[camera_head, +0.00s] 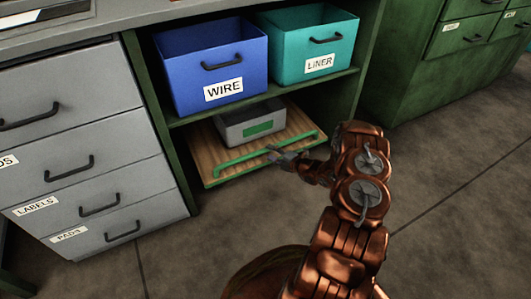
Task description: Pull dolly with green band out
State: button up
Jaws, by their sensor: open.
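The dolly (207,174) is a flat wooden board at floor level in the open bay under the shelf. A green bar handle (235,158) runs along its front edge. A grey box with a green label (250,122) sits on the board. My gripper (277,153) is open at the front right part of the green bar, with its fingers close to it. I cannot tell whether the fingers touch the bar or are around it. My arm comes in from the lower right.
A blue WIRE bin (209,59) and a teal LINER bin (311,46) stand on the shelf above. Grey drawers (80,155) with handles flank the bay on the left. Green drawers (455,40) stand at the upper right. The floor (440,190) in front is largely clear.

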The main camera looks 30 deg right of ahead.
aim_at(266, 150)
jog(key=shift+b+x, duration=0.55)
jog(key=shift+x, duration=1.3)
grip_shut()
